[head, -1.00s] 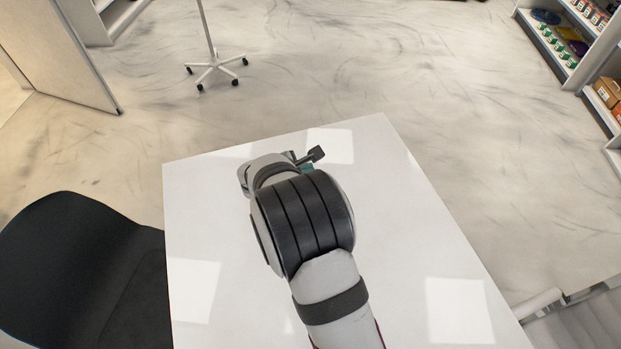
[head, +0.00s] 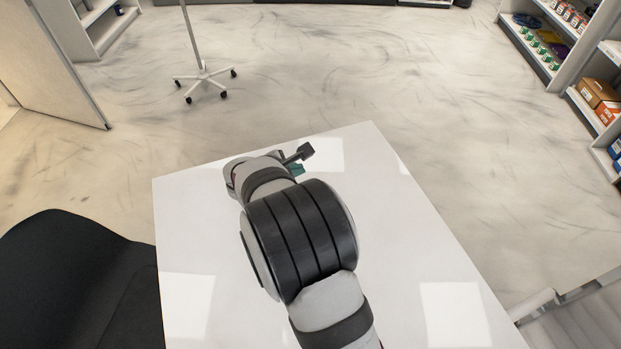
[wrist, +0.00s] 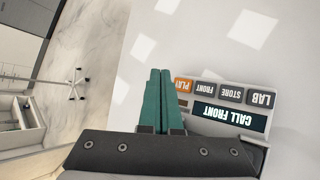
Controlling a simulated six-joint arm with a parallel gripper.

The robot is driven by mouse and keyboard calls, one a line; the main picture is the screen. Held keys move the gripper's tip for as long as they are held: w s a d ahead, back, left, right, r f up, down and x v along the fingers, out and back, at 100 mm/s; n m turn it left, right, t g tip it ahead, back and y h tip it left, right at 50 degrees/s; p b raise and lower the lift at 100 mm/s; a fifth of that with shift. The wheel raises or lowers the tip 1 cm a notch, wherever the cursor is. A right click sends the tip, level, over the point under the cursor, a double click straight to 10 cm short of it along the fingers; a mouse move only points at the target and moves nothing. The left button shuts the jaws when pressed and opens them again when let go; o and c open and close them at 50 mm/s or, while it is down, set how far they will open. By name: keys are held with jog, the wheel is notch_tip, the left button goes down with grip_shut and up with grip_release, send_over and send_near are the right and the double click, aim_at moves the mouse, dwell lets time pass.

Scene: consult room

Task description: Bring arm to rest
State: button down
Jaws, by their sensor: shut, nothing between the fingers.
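My arm folds over a white table (head: 190,222) in the head view. My gripper (wrist: 160,72) shows in the wrist view as two green fingers pressed together with nothing between them. In the head view only a small green part of it (head: 298,169) shows past my arm, and the rest is hidden. In the wrist view a call panel (wrist: 232,117) lies beside the fingers, on their right. It has a row of labelled buttons, one of them orange, and a dark display reading CALL FRONT. I cannot tell whether the fingers touch it.
A black chair (head: 75,285) stands against the table's left side. A wheeled stand (head: 203,80) is on the floor beyond the table. Stocked shelves (head: 560,50) stand at the right, and a door panel (head: 62,65) is at the left. The floor behind the table is open.

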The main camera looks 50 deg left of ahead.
jog(key=w+d+r+m+h, duration=0.2)
jog(key=w+d+r+m, duration=0.35)
jog(key=d, duration=0.45)
jog(key=d+r+m+g+h, duration=0.25)
jog(key=d+m, duration=0.45)
jog(key=d, duration=0.6)
jog(key=d+r+m+g+h, duration=0.25)
jog(key=d+m, duration=0.45)
jog(key=d, duration=0.6)
jog(key=s+d+r+m+g+y, duration=0.2)
jog(key=s+d+m+g, duration=0.1)
jog(key=s+d+m, duration=0.8)
jog(key=s+a+m+y, duration=0.1)
jog(key=s+m+y, duration=0.2)
jog(key=s+m, duration=0.3)
jog(key=s, duration=0.4)
jog(key=shift+f+g+y, duration=0.3)
jog(key=shift+f+g, duration=0.1)
